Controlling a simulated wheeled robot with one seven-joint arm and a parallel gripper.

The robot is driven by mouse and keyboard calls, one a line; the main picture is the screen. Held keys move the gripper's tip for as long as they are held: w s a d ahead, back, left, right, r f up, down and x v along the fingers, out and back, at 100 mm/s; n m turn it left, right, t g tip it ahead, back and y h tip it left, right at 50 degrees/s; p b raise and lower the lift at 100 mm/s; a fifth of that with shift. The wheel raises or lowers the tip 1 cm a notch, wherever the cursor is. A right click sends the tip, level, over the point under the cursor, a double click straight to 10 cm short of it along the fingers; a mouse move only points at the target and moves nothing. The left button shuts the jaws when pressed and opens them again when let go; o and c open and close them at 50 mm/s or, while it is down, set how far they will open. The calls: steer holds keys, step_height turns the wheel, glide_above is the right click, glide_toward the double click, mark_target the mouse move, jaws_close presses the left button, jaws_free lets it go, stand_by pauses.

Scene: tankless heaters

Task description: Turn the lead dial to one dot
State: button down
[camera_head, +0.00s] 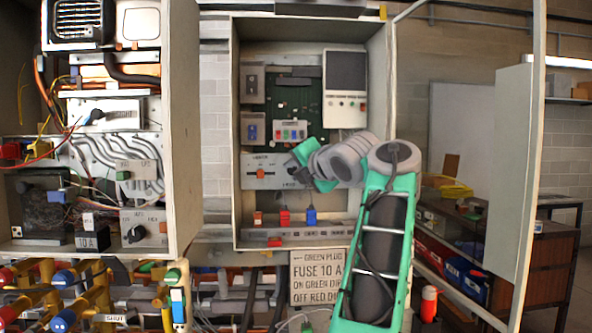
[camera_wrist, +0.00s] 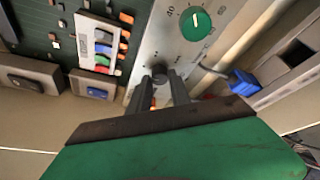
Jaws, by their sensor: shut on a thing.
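A grey panel (camera_head: 256,182) sits low inside the open middle cabinet, below the green circuit board (camera_head: 284,97). In the wrist view a small black knob (camera_wrist: 160,70) stands on this panel (camera_wrist: 146,55). My gripper (camera_wrist: 165,82) has its two dark fingers at the knob and is shut on it; the fingers hide part of it. A round green dial (camera_wrist: 195,25) with a pale pointer and printed numbers is further along the panel, apart from my fingers. No dot marks are readable. In the head view my arm covers the panel's right part.
A row of buttons (camera_wrist: 100,45) lies beside the panel. A blue plug (camera_wrist: 242,82) with a cable is to the right of the fingers. Cabinet walls (camera_head: 378,85) flank the arm. A sign (camera_head: 319,277) hangs below; another open cabinet (camera_head: 183,130) stands left.

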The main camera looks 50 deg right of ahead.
steer(key=c, duration=1.2)
jaws_free()
steer(key=v, duration=0.7)
steer(key=shift+s+a+r, duration=0.1)
steer(key=shift+s+a, duration=0.1)
steer(key=shift+s, duration=0.15)
